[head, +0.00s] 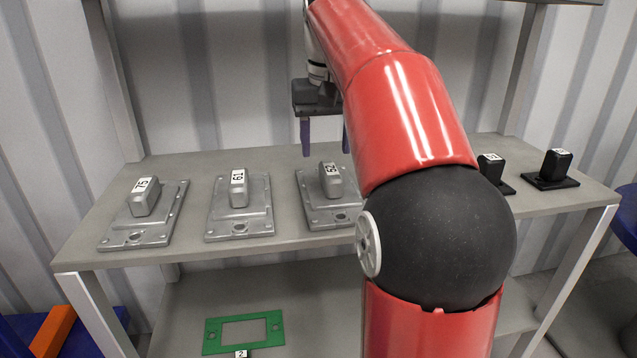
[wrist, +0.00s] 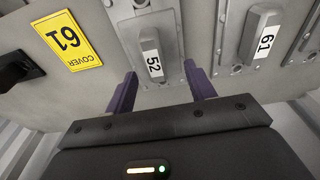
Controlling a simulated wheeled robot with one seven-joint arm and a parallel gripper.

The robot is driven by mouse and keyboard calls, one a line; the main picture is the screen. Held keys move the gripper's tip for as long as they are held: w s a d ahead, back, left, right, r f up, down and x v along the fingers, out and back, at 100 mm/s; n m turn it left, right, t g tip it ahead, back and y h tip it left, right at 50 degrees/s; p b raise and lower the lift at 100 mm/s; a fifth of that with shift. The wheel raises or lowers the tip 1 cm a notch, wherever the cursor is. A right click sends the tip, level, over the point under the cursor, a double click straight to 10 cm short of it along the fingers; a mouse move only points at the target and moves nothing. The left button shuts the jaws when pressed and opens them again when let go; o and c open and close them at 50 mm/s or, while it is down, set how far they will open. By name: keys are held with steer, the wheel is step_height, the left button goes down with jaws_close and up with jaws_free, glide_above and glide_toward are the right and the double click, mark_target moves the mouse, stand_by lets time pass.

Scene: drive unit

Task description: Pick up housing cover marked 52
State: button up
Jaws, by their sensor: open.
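The housing cover marked 52 (head: 327,211) is a grey metal plate with a raised block. It lies on the upper shelf, partly hidden by my red arm at its right. In the wrist view cover 52 (wrist: 148,27) has its labelled block ahead of and between my fingers. My gripper (head: 326,152) is open and empty, pointing down above and slightly behind the cover. In the wrist view its two purple fingers (wrist: 160,75) are apart, and no contact with the cover shows.
The cover marked 61 (head: 240,208) and another marked 75 (head: 144,213) lie to the left on the shelf (head: 290,242). Two black labelled pieces (head: 551,171) sit at the right. A green frame (head: 243,333) lies below.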

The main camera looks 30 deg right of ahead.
mark_target(331, 169)
steer(key=shift+w+d, duration=0.3)
steer(key=shift+d, duration=0.1)
steer(key=shift+d+f, duration=0.1)
steer(key=shift+f, duration=0.15)
steer(key=f, duration=0.2)
steer(key=f+b, duration=0.1)
steer(key=f, duration=0.1)
steer(key=f+b, duration=0.1)
steer(key=f, duration=0.2)
steer(key=shift+w+d, duration=0.35)
steer(key=shift+c, duration=0.2)
steer(key=shift+r, duration=0.1)
jaws_close()
